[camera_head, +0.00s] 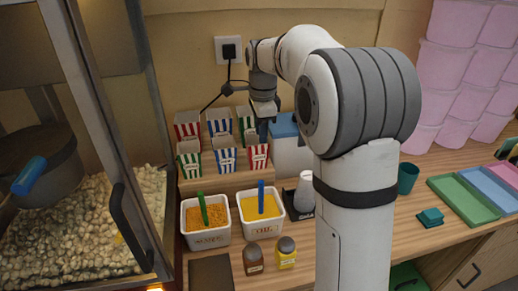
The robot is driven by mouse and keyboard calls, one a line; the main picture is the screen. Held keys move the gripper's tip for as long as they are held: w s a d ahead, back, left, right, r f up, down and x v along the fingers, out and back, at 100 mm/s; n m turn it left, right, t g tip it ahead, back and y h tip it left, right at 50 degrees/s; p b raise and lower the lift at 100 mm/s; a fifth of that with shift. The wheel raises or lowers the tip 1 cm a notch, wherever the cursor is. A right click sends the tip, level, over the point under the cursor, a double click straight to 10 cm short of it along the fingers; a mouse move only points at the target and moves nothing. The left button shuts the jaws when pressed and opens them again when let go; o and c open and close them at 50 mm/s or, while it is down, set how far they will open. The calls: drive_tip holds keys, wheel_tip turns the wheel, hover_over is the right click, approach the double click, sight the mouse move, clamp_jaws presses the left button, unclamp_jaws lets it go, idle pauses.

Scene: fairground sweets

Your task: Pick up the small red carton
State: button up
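A red-and-white striped carton (258,158) stands at the right end of the front row on a wooden step. Another red-striped carton (187,127) stands at the left of the back row. The front one looks a little smaller. My gripper (263,132) points down just above and behind the front red carton, near the green back-row carton. Its fingers are small and dark here, and I cannot tell whether they are apart or touch the carton.
Green (190,162) and blue (225,157) striped cartons stand left of the front red one, with blue (219,123) and green (245,118) ones behind. A blue-lidded container (290,157) is close on the right. Two white tubs (207,238) with scoops stand in front.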

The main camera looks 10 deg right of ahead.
sight(261, 158)
drive_tip(key=f, duration=0.2)
drive_tip(key=f+p, duration=0.1)
drive_tip(key=f, duration=0.3)
drive_tip(key=shift+s+a+f, duration=0.1)
drive_tip(key=shift+s, duration=0.2)
drive_tip(key=shift+w+f, duration=0.1)
drive_tip(key=shift+f, duration=0.6)
drive_tip(key=shift+c, duration=0.3)
clamp_jaws()
